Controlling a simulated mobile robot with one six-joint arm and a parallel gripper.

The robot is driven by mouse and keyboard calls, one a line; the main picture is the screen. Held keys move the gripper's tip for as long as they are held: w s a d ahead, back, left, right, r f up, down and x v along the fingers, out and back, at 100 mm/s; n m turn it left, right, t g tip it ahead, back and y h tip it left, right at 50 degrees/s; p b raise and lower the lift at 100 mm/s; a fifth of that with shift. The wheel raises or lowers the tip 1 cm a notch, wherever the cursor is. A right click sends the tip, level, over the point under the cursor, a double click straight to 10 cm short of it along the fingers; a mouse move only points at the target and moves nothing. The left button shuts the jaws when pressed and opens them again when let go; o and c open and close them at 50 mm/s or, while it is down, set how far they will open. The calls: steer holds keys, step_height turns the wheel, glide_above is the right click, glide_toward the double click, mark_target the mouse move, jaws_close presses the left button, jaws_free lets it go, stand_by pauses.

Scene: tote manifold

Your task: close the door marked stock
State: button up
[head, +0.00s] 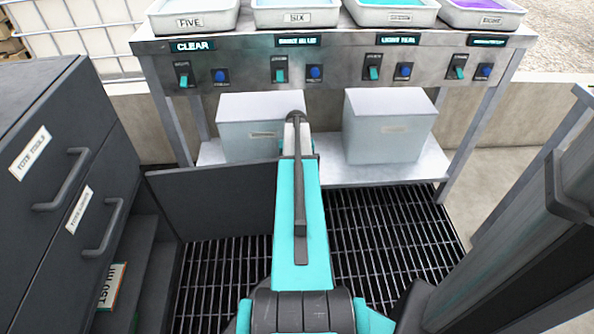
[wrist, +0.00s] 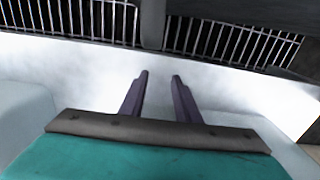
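A dark grey door panel (head: 215,198) stands swung open from the lower compartment of the dark cabinet (head: 55,240) at the left. No marking shows on the door's visible face, so I cannot read whether it says stock. The compartment is open. My gripper is hidden behind my arm in the head view, near the bench's lower shelf. In the wrist view my gripper (wrist: 160,75) has two dark fingers apart, with nothing between them, over the pale shelf (wrist: 90,70). It is apart from the door in the head view.
Two drawers with handles, one labelled tote tools (head: 30,153), sit above the compartment. A box with partly readable lettering (head: 110,287) lies inside it. Two pale bins (head: 390,125) stand on the bench shelf. Dark grating (head: 385,235) covers the floor. A dark post (head: 572,190) stands right.

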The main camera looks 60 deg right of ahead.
jaws_close()
stand_by(1.2)
jaws_free()
steer(key=shift+r, duration=0.1)
step_height(320, 180, up, 7)
steer(key=p, duration=0.2)
steer(key=shift+r+p, duration=0.15)
steer(key=shift+p, duration=0.25)
steer(key=shift+c, duration=0.5)
